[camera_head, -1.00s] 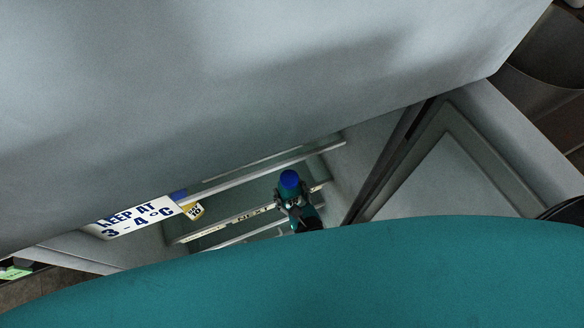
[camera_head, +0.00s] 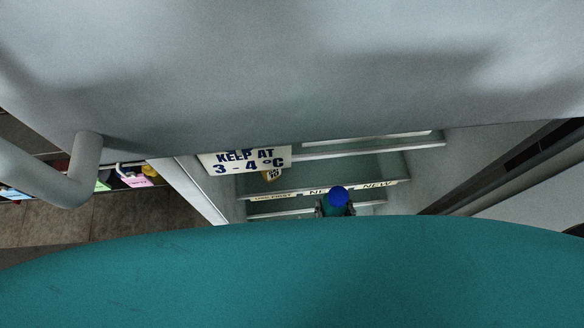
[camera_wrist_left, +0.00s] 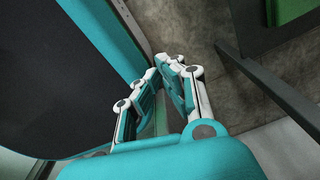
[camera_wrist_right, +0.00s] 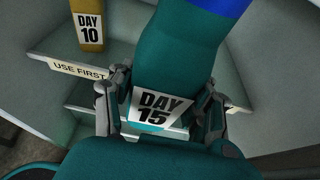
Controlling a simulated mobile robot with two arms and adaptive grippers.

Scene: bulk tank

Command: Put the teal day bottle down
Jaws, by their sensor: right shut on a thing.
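The teal day bottle (camera_wrist_right: 178,55) has a blue cap and a white "DAY 15" label. My right gripper (camera_wrist_right: 165,97) is shut around it, one finger on each side. In the head view the bottle's blue cap (camera_head: 338,197) shows in front of the cabinet shelves, with my right gripper (camera_head: 335,210) mostly hidden below it. I cannot tell whether the bottle's base touches a shelf. My left gripper (camera_wrist_left: 168,68) is shut and empty, with its fingertips together above the floor, away from the cabinet.
A yellow "DAY 10" bottle (camera_wrist_right: 88,22) stands on the shelf with the "USE FIRST" strip (camera_wrist_right: 80,68). "NEW" strips (camera_head: 378,185) mark the shelf's right part. A "KEEP AT 3-4 °C" sign (camera_head: 243,160) hangs above. A grey handle (camera_head: 85,170) juts out at left.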

